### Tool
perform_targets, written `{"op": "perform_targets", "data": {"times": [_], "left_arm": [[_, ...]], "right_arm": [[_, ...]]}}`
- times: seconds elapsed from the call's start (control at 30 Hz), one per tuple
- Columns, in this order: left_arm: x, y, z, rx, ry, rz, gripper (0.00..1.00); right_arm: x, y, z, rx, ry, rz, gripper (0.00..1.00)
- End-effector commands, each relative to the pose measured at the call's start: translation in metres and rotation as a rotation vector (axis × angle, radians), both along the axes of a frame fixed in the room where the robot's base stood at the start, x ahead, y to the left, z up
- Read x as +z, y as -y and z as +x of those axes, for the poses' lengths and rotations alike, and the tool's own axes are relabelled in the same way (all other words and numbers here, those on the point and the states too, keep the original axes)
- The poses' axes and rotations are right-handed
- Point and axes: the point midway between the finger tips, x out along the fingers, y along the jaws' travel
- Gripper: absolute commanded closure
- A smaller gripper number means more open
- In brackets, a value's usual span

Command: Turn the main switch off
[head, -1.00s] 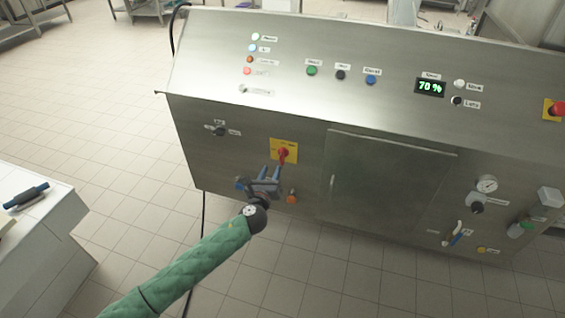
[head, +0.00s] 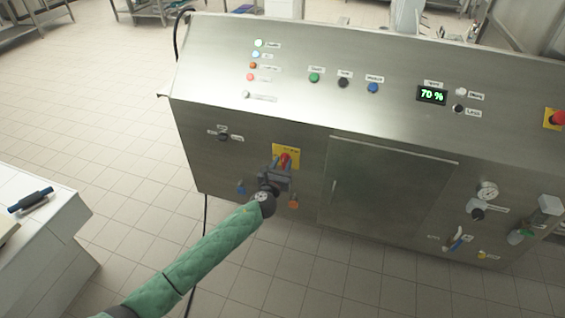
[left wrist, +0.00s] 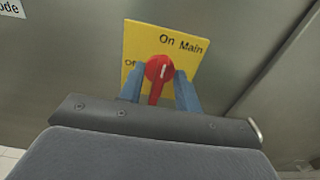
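The main switch is a red rotary handle (left wrist: 157,75) on a yellow plate (left wrist: 200,50) marked "On", "Main" and a partly covered "Of…". In the left wrist view its white mark points up toward "On", and its grip points down. In the head view the red handle (head: 286,160) and yellow plate (head: 290,150) sit on the steel cabinet front. In the head view the left gripper (head: 281,165) covers the handle's lower part. My right gripper is not in view.
The steel cabinet (head: 240,70) carries several buttons, lamps and a 70 % display (head: 432,95). A black selector (head: 223,137) is left of the switch; an orange knob (head: 293,203) and blue knob (head: 241,187) are below. A cabinet door (head: 385,190) is to the right.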

Motion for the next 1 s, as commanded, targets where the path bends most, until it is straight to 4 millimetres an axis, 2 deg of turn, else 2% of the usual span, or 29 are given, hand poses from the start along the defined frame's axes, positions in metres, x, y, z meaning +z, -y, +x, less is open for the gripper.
{"op": "perform_targets", "data": {"times": [0.33,0.5,0.77,1.0], "left_arm": [[-0.0005,0.0014,0.003,0.0,0.0,0.0,0.68],[-0.0005,0.0014,0.0029,0.0,-0.001,-0.001,1.0],[-0.001,0.0013,0.003,0.0,-0.004,-0.009,1.0],[-0.002,0.0013,0.003,0.0,-0.031,-0.092,1.0]], "right_arm": [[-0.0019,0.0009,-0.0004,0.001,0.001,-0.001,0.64],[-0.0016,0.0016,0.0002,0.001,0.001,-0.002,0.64],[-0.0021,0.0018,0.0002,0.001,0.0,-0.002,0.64],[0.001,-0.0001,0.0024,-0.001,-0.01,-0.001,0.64]]}}
